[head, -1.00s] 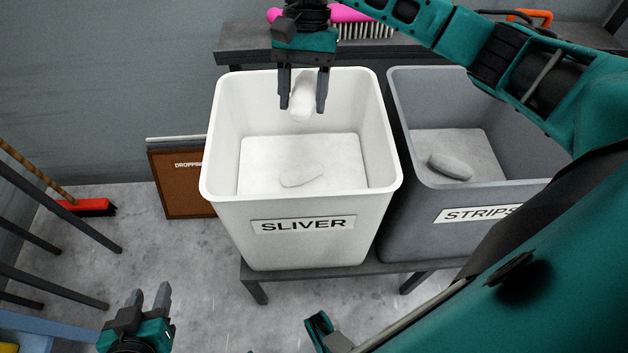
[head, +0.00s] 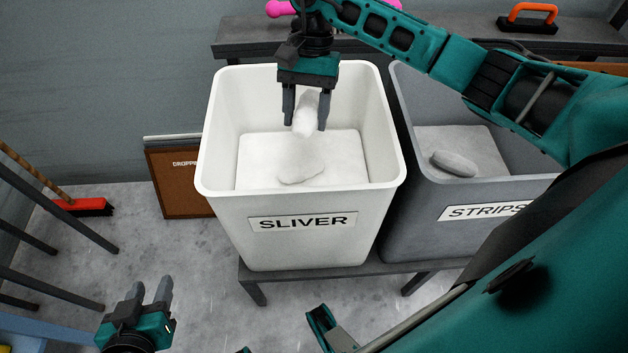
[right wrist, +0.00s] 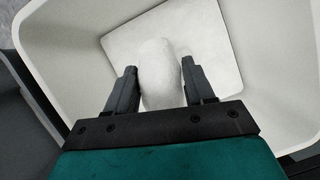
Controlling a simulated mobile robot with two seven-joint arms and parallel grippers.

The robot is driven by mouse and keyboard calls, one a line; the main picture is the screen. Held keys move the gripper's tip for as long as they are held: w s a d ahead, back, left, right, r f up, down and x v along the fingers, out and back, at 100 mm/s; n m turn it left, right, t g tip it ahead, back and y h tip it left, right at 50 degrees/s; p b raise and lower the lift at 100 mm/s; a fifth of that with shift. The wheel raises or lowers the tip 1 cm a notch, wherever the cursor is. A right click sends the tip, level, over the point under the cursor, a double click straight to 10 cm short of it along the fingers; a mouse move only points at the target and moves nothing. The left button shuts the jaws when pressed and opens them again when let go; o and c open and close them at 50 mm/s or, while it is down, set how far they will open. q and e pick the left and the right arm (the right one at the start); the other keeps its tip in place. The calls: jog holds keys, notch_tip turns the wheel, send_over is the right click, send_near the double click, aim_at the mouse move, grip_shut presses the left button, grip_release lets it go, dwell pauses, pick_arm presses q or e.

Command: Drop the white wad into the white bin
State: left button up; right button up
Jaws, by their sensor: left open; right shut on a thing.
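The white wad (head: 307,115) is held between the fingers of my right gripper (head: 305,118), above the inside of the white bin. In the right wrist view the wad (right wrist: 160,70) sits between the two fingers (right wrist: 160,85), with the bin floor below. The white bin (head: 300,240) is labelled SLIVER and stands upright on a low dark stand. A pale lump or shadow (head: 300,172) shows on the bin's bottom. My left gripper (head: 152,292) is open and empty at the lower left, well away from the bin.
A grey bin (head: 410,225) labelled STRIPS stands right of the white bin, with a grey wad (head: 454,163) in it. A dark shelf (head: 240,45) runs behind, with an orange-handled tool (head: 528,18). A brown board (head: 180,182) and red broom (head: 85,207) are at left.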

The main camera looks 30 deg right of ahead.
pick_arm(q)
jog(key=shift+a, duration=0.1)
pick_arm(e)
jog(key=o, duration=1.1)
jog(key=shift+r, duration=0.1)
pick_arm(q)
jog(key=shift+s+a+p, duration=0.2)
jog(key=shift+p, duration=0.15)
pick_arm(e)
jog(key=v, duration=1.2)
jog(key=shift+w+d+r, duration=0.15)
jog(key=shift+r, duration=0.2)
